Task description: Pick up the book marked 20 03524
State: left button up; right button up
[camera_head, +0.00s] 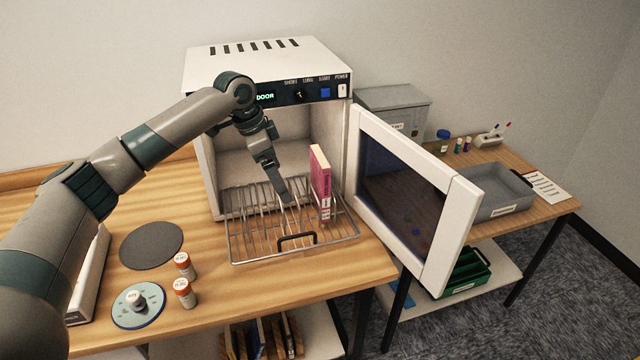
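A pink-red book (321,180) stands upright on the wire rack (250,255) at the mouth of the open white cabinet. A pale label shows low on its spine, too small for me to read, so I cannot confirm the number 20 03524. My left gripper (284,195) points down over the rack, just left of the book and apart from it. Its fingers look narrow from this angle, and I cannot tell if they are open. Nothing shows held in it. My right gripper is out of view.
The cabinet door (410,195) stands open to the right of the rack. Orange-capped bottles (184,293), a round dial plate (138,305) and a grey disc (151,245) lie on the wooden table at left. More books (262,338) stand on the shelf below. A grey tray (490,192) is at right.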

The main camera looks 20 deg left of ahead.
aim_at(318, 156)
pick_arm(q)
jog(key=w+d+p, duration=0.2)
jog(key=w+d, duration=0.2)
jog(key=d, duration=0.1)
jog(key=shift+d+p, duration=0.35)
jog(key=d, duration=0.1)
jog(key=w+d+p, duration=0.2)
jog(key=shift+w+d+r, duration=0.15)
jog(key=shift+d+r, duration=0.1)
jog(key=shift+d, duration=0.05)
jog(key=shift+w+d+f+p, duration=0.2)
jog(key=shift+d+p, duration=0.1)
jog(key=shift+p, duration=0.1)
jog(key=shift+f, duration=0.65)
jog(key=c, duration=1.1)
